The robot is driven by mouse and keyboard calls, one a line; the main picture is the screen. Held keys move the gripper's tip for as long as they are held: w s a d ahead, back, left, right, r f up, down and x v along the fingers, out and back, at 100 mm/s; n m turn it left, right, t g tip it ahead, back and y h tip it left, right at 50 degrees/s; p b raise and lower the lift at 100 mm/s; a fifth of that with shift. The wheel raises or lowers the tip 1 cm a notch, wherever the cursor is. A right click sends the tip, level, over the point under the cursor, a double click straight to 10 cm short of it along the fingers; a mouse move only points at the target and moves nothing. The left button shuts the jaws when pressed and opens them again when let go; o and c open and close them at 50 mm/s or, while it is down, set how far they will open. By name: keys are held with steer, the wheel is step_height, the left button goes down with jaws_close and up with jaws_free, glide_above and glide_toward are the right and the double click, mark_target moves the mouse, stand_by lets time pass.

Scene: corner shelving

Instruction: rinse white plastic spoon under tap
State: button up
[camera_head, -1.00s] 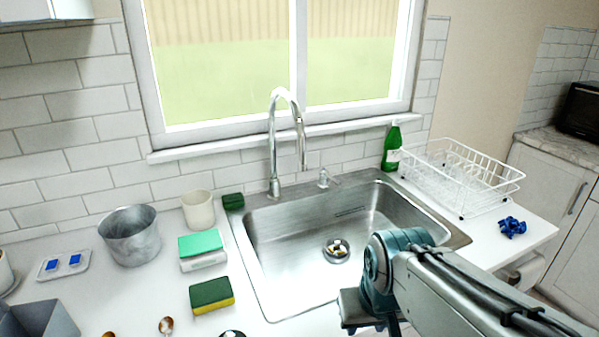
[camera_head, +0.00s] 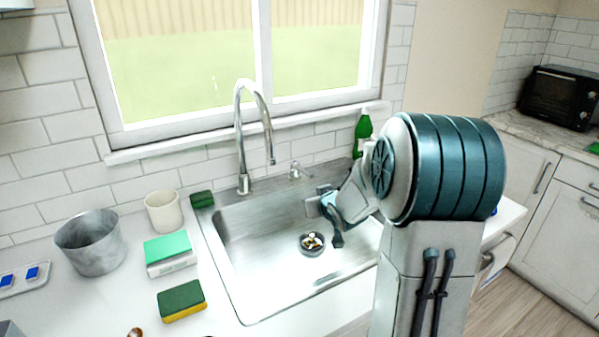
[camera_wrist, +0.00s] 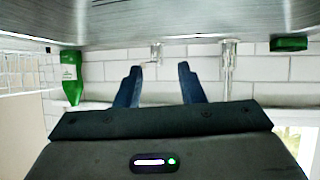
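A chrome tap (camera_head: 241,140) with a curved spout stands behind the steel sink (camera_head: 235,262). Its upright also shows in the inverted wrist view (camera_wrist: 227,72). A small chrome fitting (camera_head: 296,171) sits to the right of the tap. My gripper (camera_head: 327,217) is above the right half of the sink, right of and below the spout's end. In the wrist view its two blue fingers (camera_wrist: 160,83) are apart, with nothing between them. I cannot make out a white plastic spoon. A brownish spoon-like end (camera_head: 135,332) shows at the bottom edge.
A metal pot (camera_head: 91,244), cream cup (camera_head: 164,212), green-topped box (camera_head: 168,252) and sponge (camera_head: 181,300) stand left of the sink. A green sponge (camera_head: 202,199) is at its back-left corner. A green bottle (camera_head: 362,132) stands behind right. My arm hides the right counter.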

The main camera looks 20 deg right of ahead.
mark_target(308, 173)
steer(key=w+d+f+t+y, duration=0.3)
steer(key=w+d+t+y, duration=0.1)
steer(key=w+d+t, duration=0.15)
steer(key=shift+m, duration=0.3)
steer(key=x, duration=0.4)
steer(key=p+x, duration=0.1)
steer(key=x, duration=0.3)
steer(key=p+x, duration=0.1)
steer(key=x, duration=0.4)
steer(key=shift+w+d+r, duration=0.15)
steer(key=shift+d, duration=0.25)
jaws_close()
